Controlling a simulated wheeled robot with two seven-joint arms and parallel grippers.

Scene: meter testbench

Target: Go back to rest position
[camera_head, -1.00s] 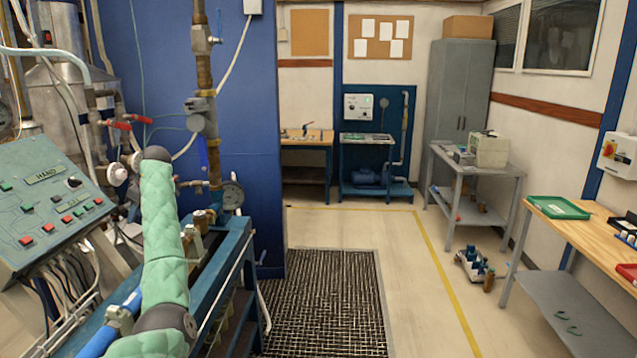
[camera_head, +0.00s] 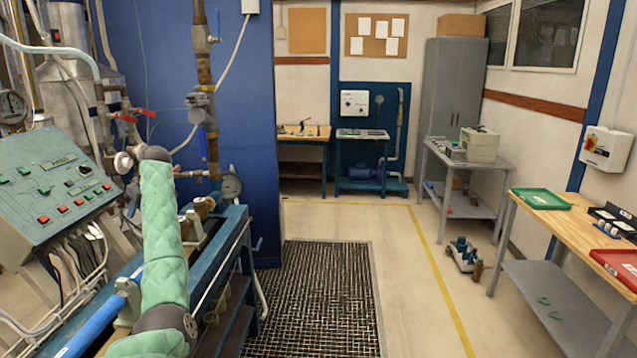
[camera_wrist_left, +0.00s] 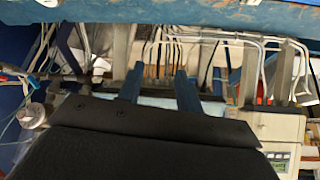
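My left arm, in a green quilted sleeve, rises from the bottom left of the head view in front of the blue bench frame. Its gripper cannot be made out there. In the left wrist view my left gripper (camera_wrist_left: 158,70) shows two blue fingers, apart, with nothing between them. Cables, pipes and a blue beam lie beyond the fingers. My right gripper is in neither view.
A green control console (camera_head: 65,190) and a blue pipe bench (camera_head: 232,232) stand close by my left arm. A dark floor grate (camera_head: 315,300) lies ahead. A wooden table (camera_head: 545,222) with trays stands at right. The middle floor is clear.

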